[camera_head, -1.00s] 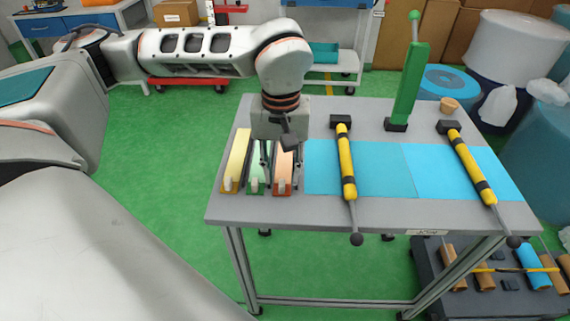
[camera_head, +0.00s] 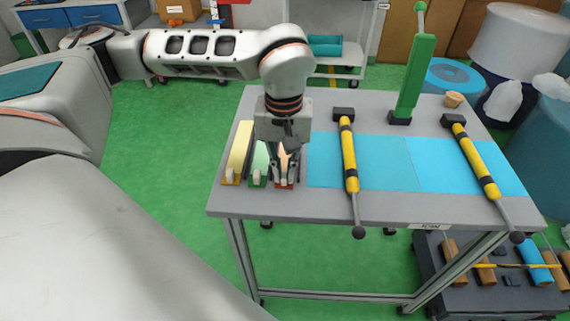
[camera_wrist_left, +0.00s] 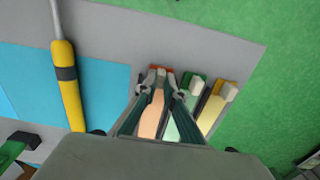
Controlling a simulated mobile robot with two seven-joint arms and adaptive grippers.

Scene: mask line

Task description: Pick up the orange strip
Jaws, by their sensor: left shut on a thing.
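The orange strip (camera_wrist_left: 152,112) lies in its red-ended holder at the left of the grey table, partly hidden by my gripper in the head view. My left gripper (camera_head: 284,182) points down over it, its fingers shut on the strip near its front end. The wrist view also shows the left gripper (camera_wrist_left: 160,88) with its fingertips at the strip's end. A green strip (camera_head: 260,165) and a yellow strip (camera_head: 238,152) lie beside it to the left in their holders. My right gripper is not in view.
Two blue mats (camera_head: 385,163) cover the middle of the table (camera_head: 320,207). Two yellow-and-black rods (camera_head: 348,160) lie across them with ends past the front edge. A green upright post (camera_head: 415,80) stands at the back, near a small tan cup (camera_head: 453,100).

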